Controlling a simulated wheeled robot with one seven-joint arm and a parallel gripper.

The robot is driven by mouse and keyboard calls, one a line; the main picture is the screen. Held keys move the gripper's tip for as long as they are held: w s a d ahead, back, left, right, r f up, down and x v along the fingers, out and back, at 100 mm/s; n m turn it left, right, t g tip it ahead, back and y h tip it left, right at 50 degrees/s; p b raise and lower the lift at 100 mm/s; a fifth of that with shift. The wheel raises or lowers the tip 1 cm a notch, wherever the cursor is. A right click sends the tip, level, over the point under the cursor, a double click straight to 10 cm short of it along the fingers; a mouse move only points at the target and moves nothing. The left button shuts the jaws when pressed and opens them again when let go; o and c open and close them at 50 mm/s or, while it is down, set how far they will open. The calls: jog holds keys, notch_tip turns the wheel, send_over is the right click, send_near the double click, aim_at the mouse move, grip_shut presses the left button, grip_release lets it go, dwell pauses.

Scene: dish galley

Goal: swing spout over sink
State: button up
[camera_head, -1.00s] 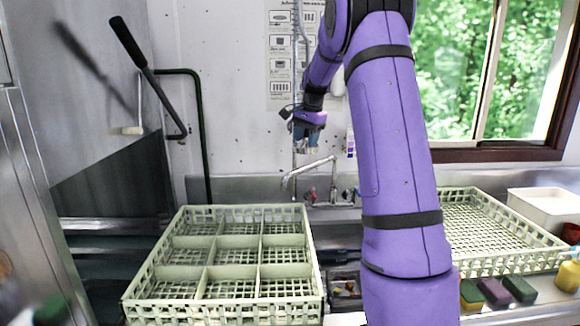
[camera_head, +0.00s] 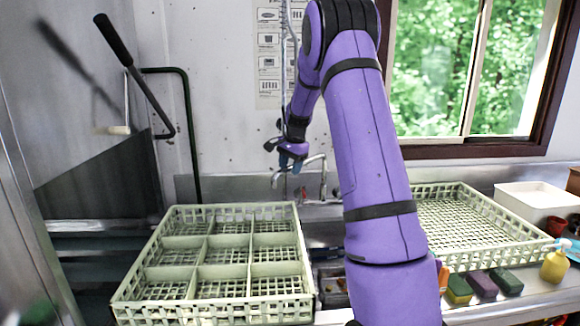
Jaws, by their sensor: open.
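The metal spout (camera_head: 298,165) rises from the wall tap behind the sink and bends over to the left, its tip near the right back corner of the left dish rack. My gripper (camera_head: 290,165) is open and hangs at the spout, fingers pointing down. In the picture it overlaps the upper bend of the spout; I cannot tell if it touches. The sink (camera_head: 325,235) shows only as a narrow strip between the rack and my purple arm, which hides the rest. A tap handle (camera_head: 336,193) shows just right of the spout.
A divided dish rack (camera_head: 212,255) fills the left counter. Another rack (camera_head: 465,225) stands at the right, beside a white bin (camera_head: 535,203). A hose (camera_head: 284,60) hangs above the tap.

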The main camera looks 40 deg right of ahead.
grip_shut()
